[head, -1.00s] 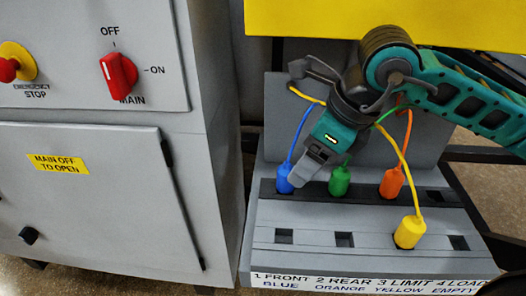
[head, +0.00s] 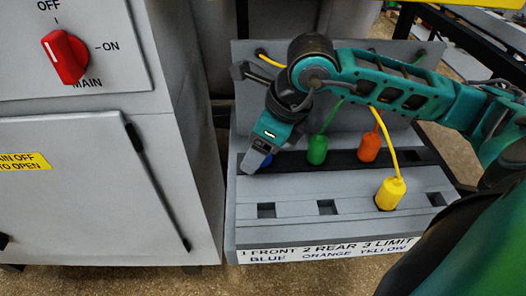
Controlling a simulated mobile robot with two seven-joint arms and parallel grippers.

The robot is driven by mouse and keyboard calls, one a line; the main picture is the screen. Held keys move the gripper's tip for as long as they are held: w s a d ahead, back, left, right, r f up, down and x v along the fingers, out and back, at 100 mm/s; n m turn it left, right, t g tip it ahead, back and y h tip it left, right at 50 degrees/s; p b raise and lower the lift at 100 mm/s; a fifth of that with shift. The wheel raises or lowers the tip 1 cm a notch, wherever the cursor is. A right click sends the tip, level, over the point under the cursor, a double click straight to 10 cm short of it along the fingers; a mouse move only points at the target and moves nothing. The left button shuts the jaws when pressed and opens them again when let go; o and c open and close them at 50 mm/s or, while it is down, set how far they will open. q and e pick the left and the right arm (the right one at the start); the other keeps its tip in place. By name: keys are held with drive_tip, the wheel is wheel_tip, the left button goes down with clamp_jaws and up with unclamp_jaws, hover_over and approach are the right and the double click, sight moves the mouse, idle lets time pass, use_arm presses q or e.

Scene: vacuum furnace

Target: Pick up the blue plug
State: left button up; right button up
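The blue plug (head: 267,163) sits at the left end of the dark rear strip on the grey panel, mostly hidden. Only a bit of blue shows beside my fingertips. My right gripper (head: 256,160) comes down from the arm at the right, tilted, with its fingertips at the blue plug. From this angle I cannot tell whether the fingers are closed around it. My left gripper is not in view.
The green plug (head: 317,150) and orange plug (head: 369,148) stand in the rear strip to the right. The yellow plug (head: 390,193) stands in the front row, beside empty square sockets (head: 327,207). The grey cabinet (head: 95,190) with a red switch (head: 66,57) stands at left.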

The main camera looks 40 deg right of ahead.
drive_tip(key=c, duration=1)
drive_tip(key=shift+c, duration=0.3)
drive_tip(key=shift+r, duration=0.15)
